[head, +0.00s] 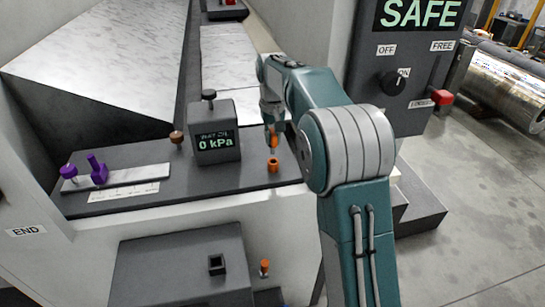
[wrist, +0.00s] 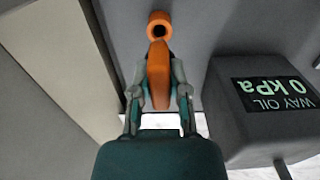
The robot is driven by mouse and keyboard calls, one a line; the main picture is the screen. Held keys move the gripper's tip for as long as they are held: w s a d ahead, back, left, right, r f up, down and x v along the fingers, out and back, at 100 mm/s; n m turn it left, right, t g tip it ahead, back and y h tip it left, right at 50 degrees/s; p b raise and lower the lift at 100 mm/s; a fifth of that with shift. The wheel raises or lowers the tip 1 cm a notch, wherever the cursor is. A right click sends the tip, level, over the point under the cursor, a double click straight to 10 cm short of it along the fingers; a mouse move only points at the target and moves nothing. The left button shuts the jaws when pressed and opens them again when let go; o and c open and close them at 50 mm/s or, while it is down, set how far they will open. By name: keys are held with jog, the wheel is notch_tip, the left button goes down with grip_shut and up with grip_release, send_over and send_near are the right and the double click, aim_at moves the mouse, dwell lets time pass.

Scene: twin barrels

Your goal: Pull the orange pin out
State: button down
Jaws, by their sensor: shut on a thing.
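My gripper (head: 272,128) is shut on the orange pin (head: 273,141), above the dark ledge just right of the gauge box. The wrist view shows the orange pin (wrist: 158,75) upright in the picture between the two fingers (wrist: 158,85). An orange ring-shaped socket (head: 272,164) stands on the ledge below the pin. In the wrist view this socket (wrist: 159,25) shows a dark opening beyond the pin. The pin's lower end is hard to make out, so I cannot tell whether any of it is inside the socket.
A dark gauge box (head: 215,143) reading 0 kPa stands close left of my gripper. Purple pieces (head: 98,170) stand on a light strip at far left. A panel (head: 405,70) reading SAFE has a knob and red part at right. Another small orange piece (head: 264,267) is lower down.

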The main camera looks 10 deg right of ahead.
jog(key=shift+r, duration=1.4)
